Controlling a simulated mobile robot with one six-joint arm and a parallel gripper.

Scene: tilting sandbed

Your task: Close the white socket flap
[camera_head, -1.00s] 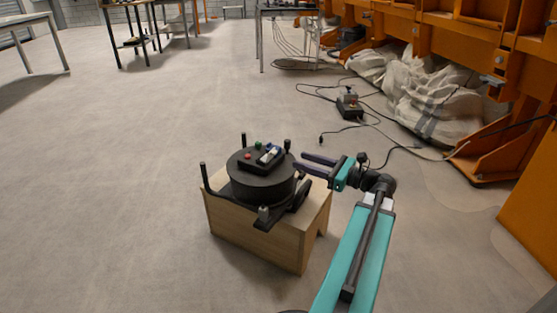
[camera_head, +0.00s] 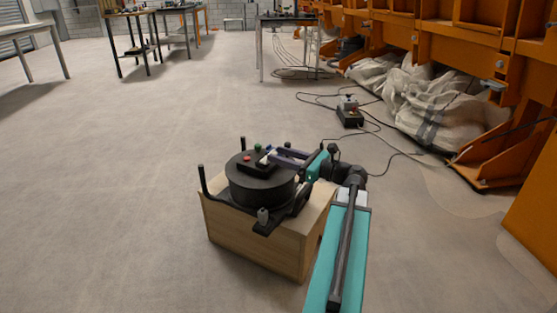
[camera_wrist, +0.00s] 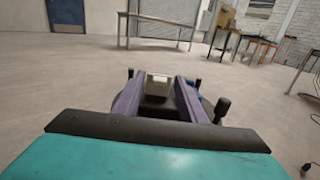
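A black round device (camera_head: 262,190) with a control box on top sits on a wooden block (camera_head: 250,235). The small white socket flap (camera_head: 266,158) is on the box and looks raised. It also shows in the wrist view (camera_wrist: 158,77), beyond and between my fingertips. My gripper (camera_head: 277,158) reaches over the device from the right, its purple fingers at the flap. In the wrist view the fingers (camera_wrist: 158,88) stand apart with a gap between them. I cannot tell whether a finger touches the flap. The blue part beside it is mostly hidden by the fingers.
Red and green buttons (camera_head: 252,152) sit left of the flap. Black upright posts (camera_head: 202,177) stand around the device. A small box with cables (camera_head: 349,112) lies on the floor behind. Orange frames and white sacks (camera_head: 430,95) are at right.

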